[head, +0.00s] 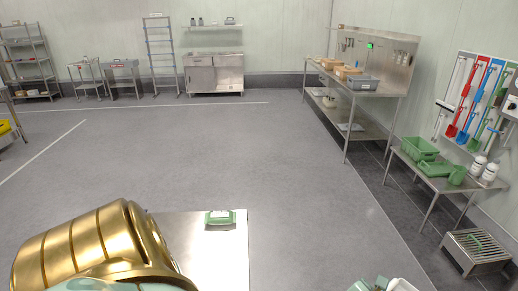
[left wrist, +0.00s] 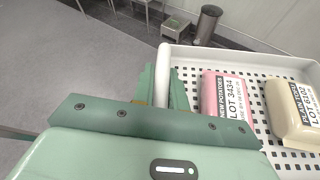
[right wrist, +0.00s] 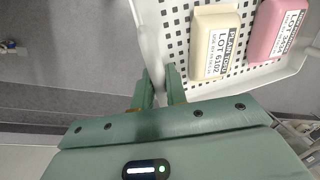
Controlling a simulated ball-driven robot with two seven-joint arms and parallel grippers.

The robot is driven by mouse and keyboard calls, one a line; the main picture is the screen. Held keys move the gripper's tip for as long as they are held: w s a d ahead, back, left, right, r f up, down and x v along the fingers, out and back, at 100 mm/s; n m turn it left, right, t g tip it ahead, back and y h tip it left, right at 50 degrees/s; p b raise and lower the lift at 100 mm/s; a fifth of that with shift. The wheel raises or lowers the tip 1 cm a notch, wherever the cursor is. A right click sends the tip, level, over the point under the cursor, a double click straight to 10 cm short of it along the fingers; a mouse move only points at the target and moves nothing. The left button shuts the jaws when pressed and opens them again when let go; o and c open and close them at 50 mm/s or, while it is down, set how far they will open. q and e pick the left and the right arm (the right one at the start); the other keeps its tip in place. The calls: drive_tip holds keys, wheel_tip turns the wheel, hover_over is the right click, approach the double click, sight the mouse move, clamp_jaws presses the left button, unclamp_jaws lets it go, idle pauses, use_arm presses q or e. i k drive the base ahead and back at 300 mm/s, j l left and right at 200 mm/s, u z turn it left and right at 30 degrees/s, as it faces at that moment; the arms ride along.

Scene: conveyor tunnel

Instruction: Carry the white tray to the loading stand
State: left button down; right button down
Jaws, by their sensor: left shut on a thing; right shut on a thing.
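The white tray (left wrist: 215,55) has a perforated floor and holds a pink pack (left wrist: 222,95) and a cream pack (left wrist: 296,112). The tray also shows in the right wrist view (right wrist: 148,35); only a small white corner (head: 402,285) shows in the head view. My left gripper (left wrist: 163,92) is shut on one rim of the tray. My right gripper (right wrist: 158,88) is shut on another part of its rim. In the head view, a pale flat top (head: 215,250) with a green device (head: 220,218) stands at the bottom; I cannot tell whether it is the loading stand.
A steel shelf bench (head: 370,90) and a low table (head: 425,180) with green containers line the right wall. A slatted steel stool (head: 475,255) stands below. A steel cabinet (head: 213,75) and racks stand along the back wall. The middle floor is clear.

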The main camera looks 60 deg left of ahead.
sight(199, 267)
drive_tip(key=k+u, duration=0.1)
drive_tip(key=u, duration=0.3)
drive_tip(key=k+l+u, duration=0.1)
drive_tip(key=u, duration=0.25)
drive_tip(key=k+u, duration=0.2)
drive_tip(key=u, duration=0.2)
drive_tip(key=k+j+u, duration=0.1)
drive_tip(key=u, duration=0.3)
drive_tip(key=i+j+u, duration=0.2)
drive_tip(key=i+u, duration=0.25)
drive_tip(key=i, duration=0.35)
